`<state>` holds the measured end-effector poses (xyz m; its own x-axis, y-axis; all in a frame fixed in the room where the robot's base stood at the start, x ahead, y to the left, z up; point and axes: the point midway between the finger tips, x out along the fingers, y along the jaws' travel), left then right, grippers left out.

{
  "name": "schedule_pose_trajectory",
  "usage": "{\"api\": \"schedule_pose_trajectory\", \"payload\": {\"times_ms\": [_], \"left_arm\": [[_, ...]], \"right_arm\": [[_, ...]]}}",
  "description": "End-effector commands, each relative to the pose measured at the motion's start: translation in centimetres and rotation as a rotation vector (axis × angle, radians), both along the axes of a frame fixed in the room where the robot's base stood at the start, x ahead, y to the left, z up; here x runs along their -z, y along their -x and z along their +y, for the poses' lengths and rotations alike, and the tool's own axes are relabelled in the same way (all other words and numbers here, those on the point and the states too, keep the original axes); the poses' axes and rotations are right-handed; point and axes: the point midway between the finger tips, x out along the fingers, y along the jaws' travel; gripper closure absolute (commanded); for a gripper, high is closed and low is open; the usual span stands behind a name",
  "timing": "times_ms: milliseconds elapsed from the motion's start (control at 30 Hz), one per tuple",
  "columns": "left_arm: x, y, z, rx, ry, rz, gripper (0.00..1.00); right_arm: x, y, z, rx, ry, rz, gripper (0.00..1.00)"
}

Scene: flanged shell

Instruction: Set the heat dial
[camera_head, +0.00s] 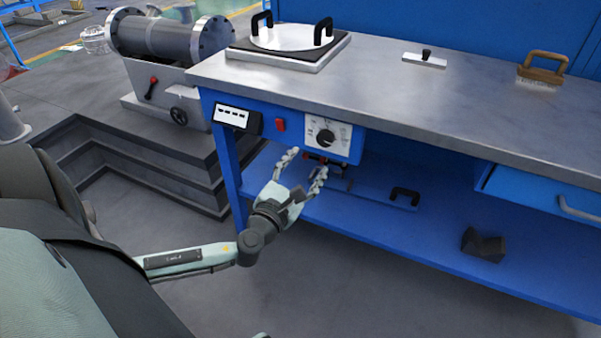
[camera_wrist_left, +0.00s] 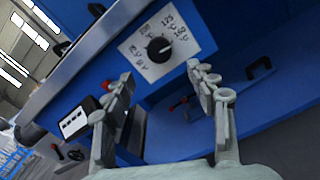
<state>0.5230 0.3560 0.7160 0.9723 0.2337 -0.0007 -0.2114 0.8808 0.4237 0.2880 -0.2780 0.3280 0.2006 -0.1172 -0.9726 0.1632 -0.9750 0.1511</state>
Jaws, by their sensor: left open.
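The heat dial (camera_head: 326,137) is a round black knob on a white plate with printed markings, set in the blue front panel under the bench top. It also shows in the left wrist view (camera_wrist_left: 158,48), above and beyond my fingers. My left gripper (camera_head: 306,163) is open and empty, below and a little left of the dial, apart from it. In the left wrist view its two fingers (camera_wrist_left: 165,95) stand wide apart with nothing between them. The exact setting of the dial is too small to read. My right gripper is in neither view.
A red switch (camera_head: 280,125) and a small display box (camera_head: 237,119) sit left of the dial. The bench top (camera_head: 440,95) overhangs the panel. A hot plate with two black handles (camera_head: 290,40) stands above. A lower shelf (camera_head: 370,225) holds a black block (camera_head: 484,245).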

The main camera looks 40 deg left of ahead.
Motion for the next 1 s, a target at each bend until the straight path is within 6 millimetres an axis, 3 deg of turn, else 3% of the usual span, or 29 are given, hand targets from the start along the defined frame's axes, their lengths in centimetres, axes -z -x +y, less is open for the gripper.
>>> {"api": "schedule_pose_trajectory", "payload": {"times_ms": [100, 233, 833, 933, 1000], "left_arm": [[0.1, 1.8, -0.4, 0.001, 0.001, 0.003, 0.43], [0.0, 2.7, -0.6, 0.0, 0.001, 0.001, 0.43], [0.0, 2.9, -0.7, 0.0, 0.002, 0.0, 0.43], [1.0, 3.0, -0.1, -0.024, 0.066, 0.011, 0.43], [3.2, 3.3, 1.0, -0.077, 0.194, 0.03, 0.43]], "right_arm": [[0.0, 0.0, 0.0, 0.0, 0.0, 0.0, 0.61], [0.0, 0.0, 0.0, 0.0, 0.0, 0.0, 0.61], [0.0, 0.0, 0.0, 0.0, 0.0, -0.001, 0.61], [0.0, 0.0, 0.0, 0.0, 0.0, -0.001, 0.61], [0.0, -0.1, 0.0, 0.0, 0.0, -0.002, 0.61]]}}
